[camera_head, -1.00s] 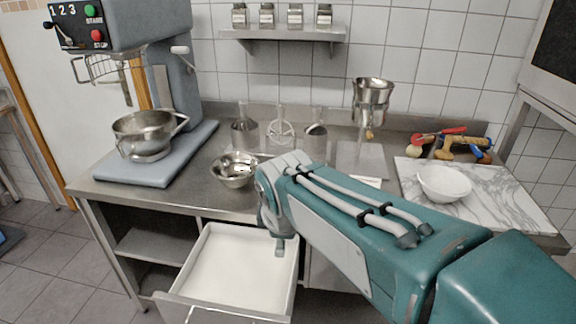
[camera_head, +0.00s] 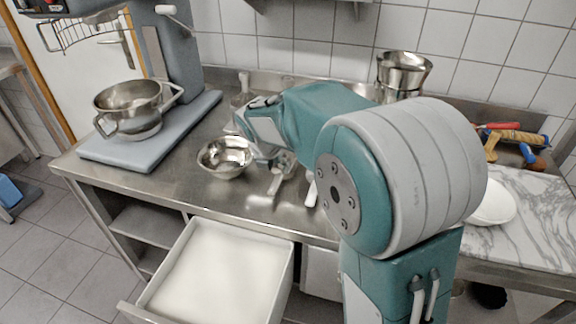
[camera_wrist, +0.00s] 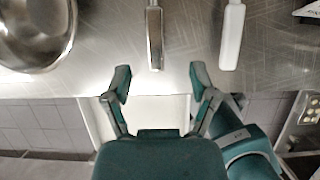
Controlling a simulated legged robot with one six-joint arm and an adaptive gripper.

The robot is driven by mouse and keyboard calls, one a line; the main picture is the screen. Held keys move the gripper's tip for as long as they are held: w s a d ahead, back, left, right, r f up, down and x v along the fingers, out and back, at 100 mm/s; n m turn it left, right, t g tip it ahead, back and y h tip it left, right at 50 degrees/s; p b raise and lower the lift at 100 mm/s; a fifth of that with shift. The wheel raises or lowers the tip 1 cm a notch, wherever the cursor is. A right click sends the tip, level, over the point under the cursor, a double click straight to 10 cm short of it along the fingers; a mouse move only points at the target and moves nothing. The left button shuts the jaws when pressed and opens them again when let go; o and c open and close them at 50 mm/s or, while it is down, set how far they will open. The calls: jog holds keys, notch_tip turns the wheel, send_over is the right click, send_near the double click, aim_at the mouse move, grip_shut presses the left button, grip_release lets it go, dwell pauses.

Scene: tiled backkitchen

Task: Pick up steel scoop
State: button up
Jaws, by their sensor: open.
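In the wrist view a flat steel handle (camera_wrist: 155,38), which looks like the scoop's, lies on the steel counter with its near end close to the counter edge. Its far end is cut off by the picture edge. My gripper (camera_wrist: 157,82) is open and empty, with the handle's end just ahead of the gap between its fingers and not touching them. In the head view a short steel handle (camera_head: 275,184) shows beside my wrist. The scoop's bowl is not clearly visible, and my arm covers that part of the counter.
A white handle (camera_wrist: 231,38) lies right of the steel one. A steel bowl (camera_wrist: 35,30) is close on the left. An open white drawer (camera_head: 222,268) juts out below the counter. The mixer's bowl (camera_head: 134,106) is further left; a marble board (camera_head: 535,215) is right.

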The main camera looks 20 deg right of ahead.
aim_at(275, 183)
jog(key=x, duration=0.6)
jog(key=a+x, duration=0.1)
jog(key=x, duration=0.2)
jog(key=shift+s+f, duration=0.1)
jog(key=shift+f, duration=0.05)
grip_shut()
